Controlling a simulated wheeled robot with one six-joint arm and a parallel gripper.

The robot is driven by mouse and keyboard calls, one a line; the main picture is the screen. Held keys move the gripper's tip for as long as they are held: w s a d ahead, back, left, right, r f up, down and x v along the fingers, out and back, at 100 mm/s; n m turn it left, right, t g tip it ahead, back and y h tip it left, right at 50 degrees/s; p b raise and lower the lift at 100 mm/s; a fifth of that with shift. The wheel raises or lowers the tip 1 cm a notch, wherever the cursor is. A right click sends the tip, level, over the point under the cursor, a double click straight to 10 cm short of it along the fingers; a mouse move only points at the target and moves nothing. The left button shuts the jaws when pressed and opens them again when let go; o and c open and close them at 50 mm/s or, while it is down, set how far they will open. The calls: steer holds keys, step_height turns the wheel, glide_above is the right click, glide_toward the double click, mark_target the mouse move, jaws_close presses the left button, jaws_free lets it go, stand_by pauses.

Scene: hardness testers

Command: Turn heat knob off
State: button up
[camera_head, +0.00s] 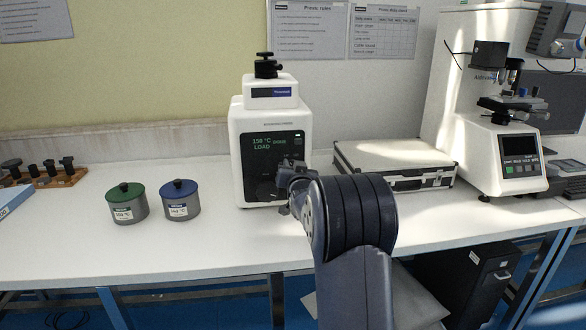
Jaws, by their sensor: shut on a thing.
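A white mounting press (252,115) stands on the bench in the middle of the view. Its dark front panel (255,160) shows green text that reads about "150 °C" and "LOAD". The heat knob (266,189) is a dark round shape low on this panel, partly covered by my gripper. My gripper (279,183) reaches the lower right of the panel from the front and is shut on the knob. The fingertips are dark against the dark panel, so the exact grip and the knob's pointer cannot be made out.
Two grey pots, one with a green lid (126,193) and one with a blue lid (179,189), stand left of the press. A silver case (395,160) lies close on its right. A hardness tester (510,140) stands farther right.

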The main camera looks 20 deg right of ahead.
steer(key=shift+a+f+n+b, duration=0.1)
steer(key=shift+a+n+b, duration=0.05)
steer(key=shift+n+b, duration=5.45)
steer(key=shift+n, duration=0.3)
steer(key=o, duration=1)
steer(key=v, duration=1)
steer(key=shift+s+a, duration=0.1)
steer(key=shift+s, duration=0.3)
steer(key=shift+w, duration=0.15)
